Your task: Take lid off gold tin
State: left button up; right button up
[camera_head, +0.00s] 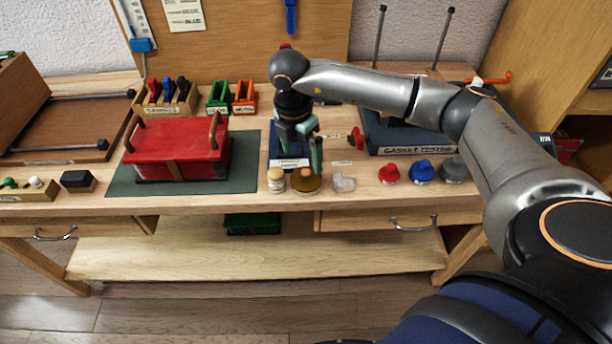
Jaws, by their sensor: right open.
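The gold tin (304,191) stands near the front edge of the workbench, a low round tin. A brownish-gold lid (315,181) with a small copper-coloured knob (307,173) appears to sit on top of it. My right gripper (301,158) is open and points down just above and behind the tin. One finger hangs close to the knob; whether it touches cannot be told. My left gripper is not in view.
A small cream jar (276,180) stands close left of the tin, and a clear piece (343,182) lies close right. Red (389,174), blue (421,172) and grey knobbed items stand farther right. A red box (180,150) sits on a green mat (243,173) at left.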

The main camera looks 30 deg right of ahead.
aim_at(306, 172)
jog(key=shift+w+d+f+p, duration=0.1)
jog(key=shift+d+f+p, duration=0.1)
jog(key=shift+f, duration=0.95)
jog(key=shift+s+d+f+p, duration=0.1)
jog(key=shift+d+f+p, duration=0.05)
jog(key=shift+f, duration=0.95)
jog(key=shift+w+d+f+p, duration=0.1)
jog(key=shift+d+f+p, duration=0.1)
jog(key=shift+f, duration=0.95)
jog(key=c, duration=1)
jog(key=shift+o, duration=0.2)
jog(key=shift+r, duration=0.1)
